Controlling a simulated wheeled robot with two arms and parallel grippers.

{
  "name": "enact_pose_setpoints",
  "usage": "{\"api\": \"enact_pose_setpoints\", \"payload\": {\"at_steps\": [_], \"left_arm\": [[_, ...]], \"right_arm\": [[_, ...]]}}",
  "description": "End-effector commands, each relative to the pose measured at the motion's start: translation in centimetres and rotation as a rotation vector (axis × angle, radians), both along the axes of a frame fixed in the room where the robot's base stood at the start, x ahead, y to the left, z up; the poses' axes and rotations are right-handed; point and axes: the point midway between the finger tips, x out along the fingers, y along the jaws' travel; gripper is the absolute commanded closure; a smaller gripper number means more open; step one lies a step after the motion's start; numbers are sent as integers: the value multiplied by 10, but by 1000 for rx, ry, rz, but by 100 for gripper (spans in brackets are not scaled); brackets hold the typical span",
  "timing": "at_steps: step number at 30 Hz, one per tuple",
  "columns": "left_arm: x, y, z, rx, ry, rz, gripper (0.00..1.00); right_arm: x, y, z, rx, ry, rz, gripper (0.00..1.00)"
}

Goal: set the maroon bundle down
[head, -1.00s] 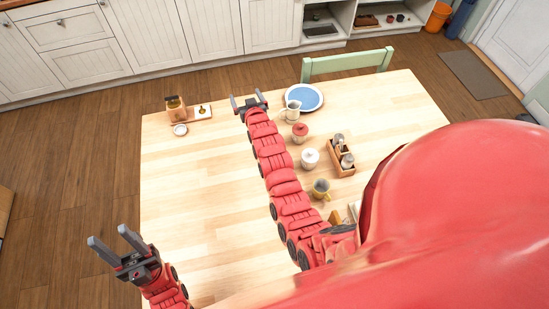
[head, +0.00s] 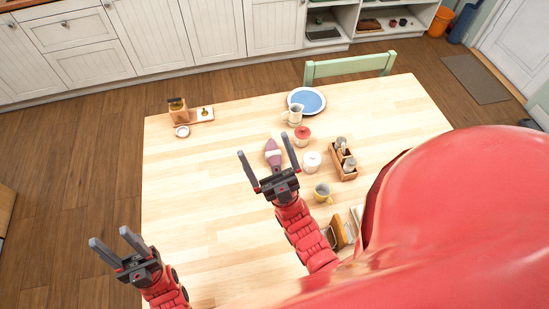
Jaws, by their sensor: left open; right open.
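The maroon bundle (head: 272,148), dark with a pale band around it, appears to lie on the wooden table (head: 200,190) near its middle. My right gripper (head: 262,143) is open, its two fingers pointing away from me. In the picture its fingers lie either side of the bundle, and nothing is gripped. How high the fingers are above the table I cannot tell. My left gripper (head: 108,235) is open and empty, off the table's left edge.
Behind are a pitcher (head: 292,117) and a blue plate (head: 308,101). The table's left half is mostly clear.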

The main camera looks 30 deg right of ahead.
Motion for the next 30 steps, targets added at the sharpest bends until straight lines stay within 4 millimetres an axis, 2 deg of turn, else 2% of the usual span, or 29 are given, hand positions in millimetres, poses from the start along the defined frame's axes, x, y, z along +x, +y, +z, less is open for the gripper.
{"api": "enact_pose_setpoints", "payload": {"at_steps": [4, 6, 9, 11, 13, 17, 21, 25, 27, 30], "left_arm": [[0, 0, -3, 0, 0, 0, 50], [0, 0, -3, 0, 0, 0, 50], [0, 0, -5, 0, 0, 0, 50], [0, 0, -5, 0, 0, 0, 50], [0, 0, -6, 0, 0, 0, 50], [0, 0, -8, 0, 0, 0, 50], [0, 0, -9, 0, 0, 0, 50], [0, 0, -10, 0, 0, 0, 50], [0, 0, -10, 0, 0, 0, 50], [0, 0, -11, 0, 0, 0, 50]], "right_arm": [[63, 3, -20, -288, 225, -273, 0], [90, 4, -39, -462, 330, -407, 0], [121, 4, -72, -744, 453, -581, 0], [134, 3, -95, -931, 510, -675, 0], [145, -2, -125, -1166, 568, -773, 0], [147, -17, -183, -1644, 619, -907, 0], [128, -44, -237, -2167, 596, -964, 0], [103, -71, -268, -2547, 535, -942, 0], [92, -80, -276, -2682, 499, -920, 0], [84, -90, -283, -2792, 468, -899, 0]]}}
